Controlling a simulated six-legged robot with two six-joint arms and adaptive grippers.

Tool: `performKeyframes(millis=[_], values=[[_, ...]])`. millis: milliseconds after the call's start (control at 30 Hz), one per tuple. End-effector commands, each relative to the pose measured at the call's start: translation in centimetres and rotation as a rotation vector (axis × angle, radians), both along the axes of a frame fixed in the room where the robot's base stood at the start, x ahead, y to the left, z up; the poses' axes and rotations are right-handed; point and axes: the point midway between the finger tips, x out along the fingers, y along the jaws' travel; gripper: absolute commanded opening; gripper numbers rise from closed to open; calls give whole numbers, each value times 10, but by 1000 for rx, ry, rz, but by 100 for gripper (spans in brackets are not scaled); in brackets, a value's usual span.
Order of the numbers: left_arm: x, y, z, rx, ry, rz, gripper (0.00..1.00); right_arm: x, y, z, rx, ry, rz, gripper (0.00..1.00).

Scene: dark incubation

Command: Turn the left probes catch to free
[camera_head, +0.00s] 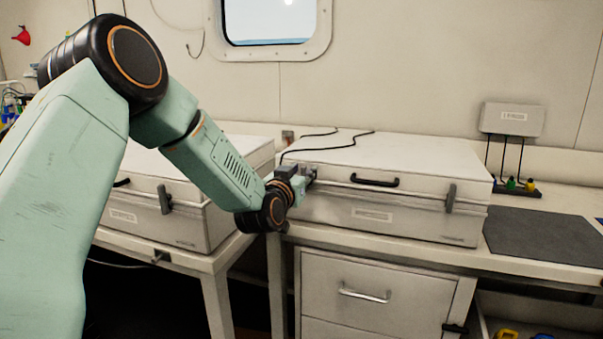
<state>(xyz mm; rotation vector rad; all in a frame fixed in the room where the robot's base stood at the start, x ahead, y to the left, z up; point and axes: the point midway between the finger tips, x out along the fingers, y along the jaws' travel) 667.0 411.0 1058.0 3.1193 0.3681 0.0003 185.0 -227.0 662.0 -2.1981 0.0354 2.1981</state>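A white lidded case (390,190) stands on the bench, with a black handle (375,181) and a label too small to read. Its right catch (450,198) is grey and hangs upright on the front. My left gripper (309,175) is at the left end of this case's front, by the lid seam. The gripper and wrist cover the spot where a left catch could be, so I cannot see that catch or its position. The gripper's fingers are too small and hidden to tell open from shut. My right gripper is not in view.
A second white case (190,222) with a grey catch (165,200) stands to the left, partly behind my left arm. Black cables lie on the right case's lid. Drawers are below.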

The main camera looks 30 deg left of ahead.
Motion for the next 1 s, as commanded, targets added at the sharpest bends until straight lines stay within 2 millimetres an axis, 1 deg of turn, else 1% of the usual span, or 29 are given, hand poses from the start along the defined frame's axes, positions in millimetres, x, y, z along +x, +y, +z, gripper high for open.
performKeyframes(millis=[33, 67, 400, 767, 1000], values=[[0, 0, 0, 0, 0, 0, 31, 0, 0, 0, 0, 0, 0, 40], [0, 0, 0, 0, 0, 0, 28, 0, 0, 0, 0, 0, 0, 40], [0, 0, 0, 1, 0, -1, 0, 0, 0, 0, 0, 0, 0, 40], [0, 0, 0, -5, -1, 0, 0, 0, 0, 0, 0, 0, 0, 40], [-1, 2, 0, -77, -18, 0, 0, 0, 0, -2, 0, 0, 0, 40]])
